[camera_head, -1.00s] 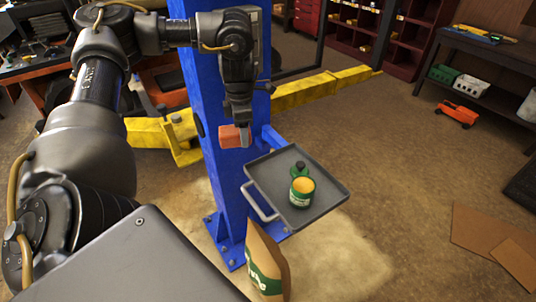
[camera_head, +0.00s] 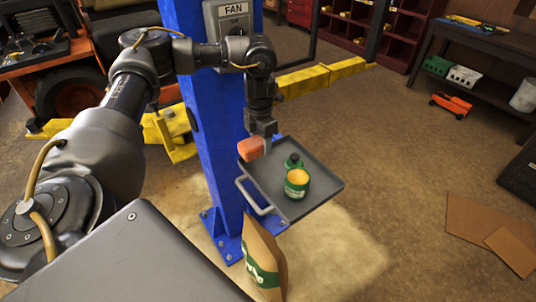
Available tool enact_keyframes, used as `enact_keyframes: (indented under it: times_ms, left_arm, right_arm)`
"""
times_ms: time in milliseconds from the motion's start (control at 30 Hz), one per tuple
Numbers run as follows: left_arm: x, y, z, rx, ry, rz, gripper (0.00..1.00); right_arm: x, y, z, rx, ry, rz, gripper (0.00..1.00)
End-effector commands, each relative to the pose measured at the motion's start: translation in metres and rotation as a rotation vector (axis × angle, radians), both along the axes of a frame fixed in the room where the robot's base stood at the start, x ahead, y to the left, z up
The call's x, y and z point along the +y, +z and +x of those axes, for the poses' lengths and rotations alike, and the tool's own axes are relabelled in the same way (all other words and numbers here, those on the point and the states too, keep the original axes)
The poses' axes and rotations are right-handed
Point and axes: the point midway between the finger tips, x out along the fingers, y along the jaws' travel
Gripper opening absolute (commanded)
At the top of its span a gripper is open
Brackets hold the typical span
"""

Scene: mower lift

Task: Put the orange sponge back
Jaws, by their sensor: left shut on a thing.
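The orange sponge (camera_head: 251,149) is a small block held at the tip of my left gripper (camera_head: 264,144). My left gripper points down and is shut on the sponge, over the back left part of the grey tray (camera_head: 318,203). The sponge seems to be just above the tray; the exact gap cannot be told. On the tray stand a green and yellow can (camera_head: 297,187) and a small green bottle with a dark cap (camera_head: 293,162), both to the right of the sponge. My right gripper is not in view.
The tray is by a blue lift post (camera_head: 210,140) with a FAN box (camera_head: 231,20). A brown bag (camera_head: 262,262) stands below the tray. Yellow lift arms (camera_head: 318,80) reach out behind. Floor to the right is open, with flat cardboard (camera_head: 488,225).

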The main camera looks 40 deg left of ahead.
Motion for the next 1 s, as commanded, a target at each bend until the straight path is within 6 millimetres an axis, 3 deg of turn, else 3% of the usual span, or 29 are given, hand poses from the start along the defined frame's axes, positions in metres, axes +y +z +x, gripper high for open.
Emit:
enact_keyframes:
  times_ms: [200, 400, 700, 1000]
  left_arm:
    - [-0.014, -0.02, 0.011, -0.001, -0.001, -0.001, 0.33]
    - [-0.016, -0.024, 0.013, -0.001, -0.002, 0.0, 0.33]
    - [-0.019, -0.056, 0.015, 0.0, 0.001, -0.001, 0.33]
    - [-0.019, -0.059, 0.015, -0.001, -0.001, 0.0, 0.33]
  right_arm:
    - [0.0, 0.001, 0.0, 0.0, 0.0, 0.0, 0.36]
    - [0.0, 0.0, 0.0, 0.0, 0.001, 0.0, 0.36]
    - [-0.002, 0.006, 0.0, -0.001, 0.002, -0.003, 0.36]
    - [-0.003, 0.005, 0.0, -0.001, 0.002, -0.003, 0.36]
